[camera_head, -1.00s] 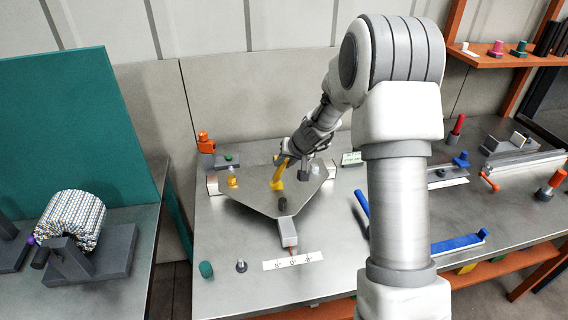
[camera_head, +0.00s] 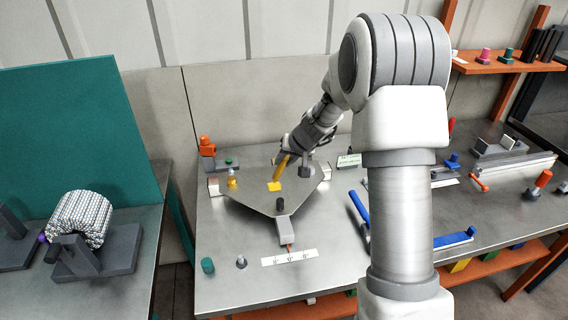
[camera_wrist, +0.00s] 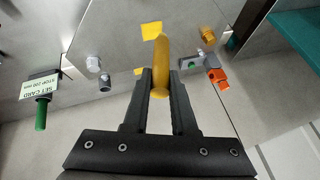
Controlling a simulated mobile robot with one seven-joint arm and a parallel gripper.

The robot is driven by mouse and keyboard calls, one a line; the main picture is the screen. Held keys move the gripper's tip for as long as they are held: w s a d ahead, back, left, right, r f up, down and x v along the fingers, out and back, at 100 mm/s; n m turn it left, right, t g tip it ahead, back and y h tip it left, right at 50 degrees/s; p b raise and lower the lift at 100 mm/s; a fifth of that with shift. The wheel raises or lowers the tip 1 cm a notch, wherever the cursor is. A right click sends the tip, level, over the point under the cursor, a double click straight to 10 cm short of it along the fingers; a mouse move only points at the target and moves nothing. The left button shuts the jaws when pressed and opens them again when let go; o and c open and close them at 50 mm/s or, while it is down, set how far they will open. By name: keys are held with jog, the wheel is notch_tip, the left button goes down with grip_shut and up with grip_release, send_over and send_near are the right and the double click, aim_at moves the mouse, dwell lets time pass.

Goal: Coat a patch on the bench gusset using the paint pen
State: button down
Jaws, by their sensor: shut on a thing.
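The bench gusset is a flat grey, roughly triangular plate (camera_head: 248,197) lying on the metal bench. My gripper (camera_head: 286,158) is over its back part, shut on the yellow paint pen (camera_head: 281,168). In the wrist view the pen (camera_wrist: 161,68) stands out between the two black fingers (camera_wrist: 160,88), pointing away from the gripper. A yellow patch (camera_head: 275,187) shows on the plate just below the pen's tip; it also shows in the wrist view (camera_wrist: 152,30). I cannot tell whether the tip touches the plate. A smaller yellow spot (camera_wrist: 139,71) lies beside the pen.
A dark knob (camera_head: 280,204) and a yellow fitting (camera_head: 232,178) are on the plate. A grey block (camera_head: 285,230) is at its front corner. An orange object (camera_head: 207,146) stands behind left, a set card (camera_head: 349,160) behind right. A marked strip (camera_head: 289,257) lies in front.

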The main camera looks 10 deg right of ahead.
jog(key=shift+r+p, duration=0.85)
jog(key=shift+r, duration=0.85)
jog(key=shift+w, duration=0.15)
